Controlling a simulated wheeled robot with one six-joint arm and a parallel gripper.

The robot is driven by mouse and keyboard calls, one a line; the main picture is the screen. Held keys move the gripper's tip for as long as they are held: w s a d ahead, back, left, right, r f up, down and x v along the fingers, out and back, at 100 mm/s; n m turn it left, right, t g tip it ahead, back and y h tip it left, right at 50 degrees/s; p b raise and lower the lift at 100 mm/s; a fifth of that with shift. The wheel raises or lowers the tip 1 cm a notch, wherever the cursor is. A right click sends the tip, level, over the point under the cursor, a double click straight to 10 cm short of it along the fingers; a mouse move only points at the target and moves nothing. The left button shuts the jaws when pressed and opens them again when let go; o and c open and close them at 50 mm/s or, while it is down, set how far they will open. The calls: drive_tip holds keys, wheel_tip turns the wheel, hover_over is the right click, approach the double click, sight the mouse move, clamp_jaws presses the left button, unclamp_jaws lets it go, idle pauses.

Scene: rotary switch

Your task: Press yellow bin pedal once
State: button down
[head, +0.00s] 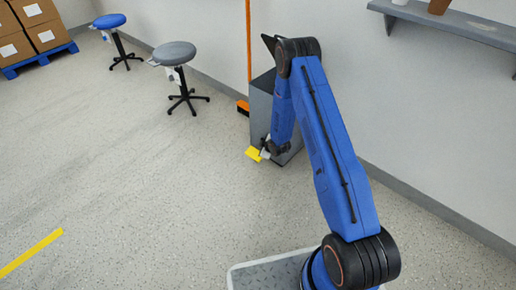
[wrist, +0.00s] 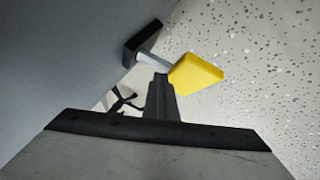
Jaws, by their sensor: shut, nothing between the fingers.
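The yellow pedal (head: 253,153) sticks out low at the front of a tall grey bin (head: 260,112). In the wrist view the yellow pedal (wrist: 197,73) sits on a light grey stem that comes from a dark mount (wrist: 141,43) on the bin. My gripper (head: 266,148) is low beside the pedal, pointing down. In the wrist view my gripper (wrist: 160,80) is shut and empty, its tips overlapping the pedal's near left edge and stem. I cannot tell whether they touch. A dark panel (head: 269,43), seemingly the bin's raised lid, shows partly behind my arm.
An orange-handled broom (head: 248,40) leans at the wall beside the bin. A grey stool (head: 175,55) and a blue stool (head: 110,22) stand to the left. A wall shelf (head: 450,22) is at upper right. The floor in front is clear.

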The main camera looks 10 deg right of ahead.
drive_tip(key=shift+s+a+f, duration=0.2)
drive_tip(key=shift+s+f, duration=0.1)
drive_tip(key=shift+f, duration=0.25)
idle(0.4)
drive_tip(key=shift+r, duration=0.15)
drive_tip(key=shift+a+r, duration=0.15)
drive_tip(key=shift+r, duration=1.35)
drive_tip(key=shift+w+r, duration=0.15)
drive_tip(key=shift+r, duration=0.35)
drive_tip(key=shift+w+d+r, duration=0.1)
drive_tip(key=shift+d, duration=0.1)
drive_tip(key=shift+r, duration=0.15)
drive_tip(key=shift+d+r, duration=0.1)
drive_tip(key=shift+r, duration=2.2)
